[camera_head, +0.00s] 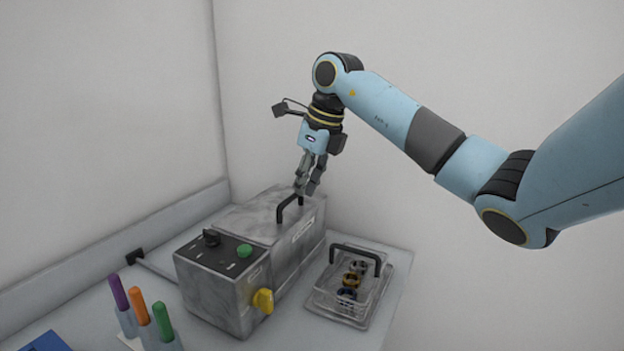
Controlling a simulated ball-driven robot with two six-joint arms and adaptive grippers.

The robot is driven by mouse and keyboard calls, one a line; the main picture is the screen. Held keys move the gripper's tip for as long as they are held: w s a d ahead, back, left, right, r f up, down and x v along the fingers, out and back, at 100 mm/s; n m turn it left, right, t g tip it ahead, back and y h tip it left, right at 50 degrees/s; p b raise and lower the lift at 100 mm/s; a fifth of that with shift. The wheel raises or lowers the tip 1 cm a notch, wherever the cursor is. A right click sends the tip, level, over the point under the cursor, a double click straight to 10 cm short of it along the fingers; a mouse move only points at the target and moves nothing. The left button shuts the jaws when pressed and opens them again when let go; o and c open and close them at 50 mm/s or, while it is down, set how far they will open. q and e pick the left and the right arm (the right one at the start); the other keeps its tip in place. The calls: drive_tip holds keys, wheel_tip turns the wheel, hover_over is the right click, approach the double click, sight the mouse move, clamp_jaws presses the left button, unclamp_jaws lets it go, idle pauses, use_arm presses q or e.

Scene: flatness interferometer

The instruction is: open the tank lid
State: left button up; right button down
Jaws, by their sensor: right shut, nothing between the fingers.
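The tank (250,262) is a grey metal box on the table, with a control panel on its nearer part. Its lid (245,218) lies flat on the farther part and looks closed. A black lid handle (284,207) stands on the lid. My right gripper (305,192) points down at the top of the handle, shut and empty. Its fingertips are very close to the handle; I cannot tell whether they touch it. My left gripper is not in view.
Purple, orange and green-topped sticks (140,310) stand at the front left. A yellow knob (263,301) juts from the tank's front. Walls close off the back and left.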

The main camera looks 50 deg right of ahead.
sight(293, 221)
drive_tip(key=x, duration=0.6)
drive_tip(key=shift+p, duration=0.4)
drive_tip(key=shift+f, duration=0.3)
drive_tip(key=shift+d, duration=0.1)
